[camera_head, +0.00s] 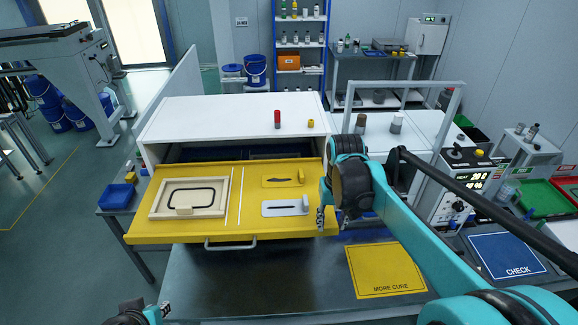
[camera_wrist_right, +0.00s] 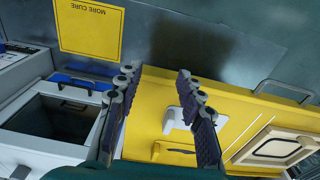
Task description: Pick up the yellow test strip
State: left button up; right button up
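The yellow test strip (camera_head: 280,181) appears to be the flat yellow plate with a dark mark and an upright tab, lying in the pulled-out yellow drawer (camera_head: 140,228). It shows partly in the right wrist view (camera_wrist_right: 168,153), near the right finger. A similar white strip (camera_head: 272,209) lies in front of it, and in the wrist view (camera_wrist_right: 174,124) it is partly behind the right finger. My right gripper (camera_head: 329,208) is at the drawer's right edge, beside the strips. Its fingers (camera_wrist_right: 155,78) are apart and empty. My left gripper (camera_head: 163,309) is barely visible at the bottom edge.
A wooden frame with a black loop (camera_head: 160,202) lies left in the drawer. A red-topped bottle (camera_head: 277,120) and a small yellow item (camera_head: 310,124) stand on the white cabinet top. A yellow MORE CURE mat (camera_head: 385,270) and blue CHECK mat (camera_head: 507,255) lie on the right.

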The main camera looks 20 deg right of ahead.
aim_at(284, 179)
jog(key=i, duration=0.9)
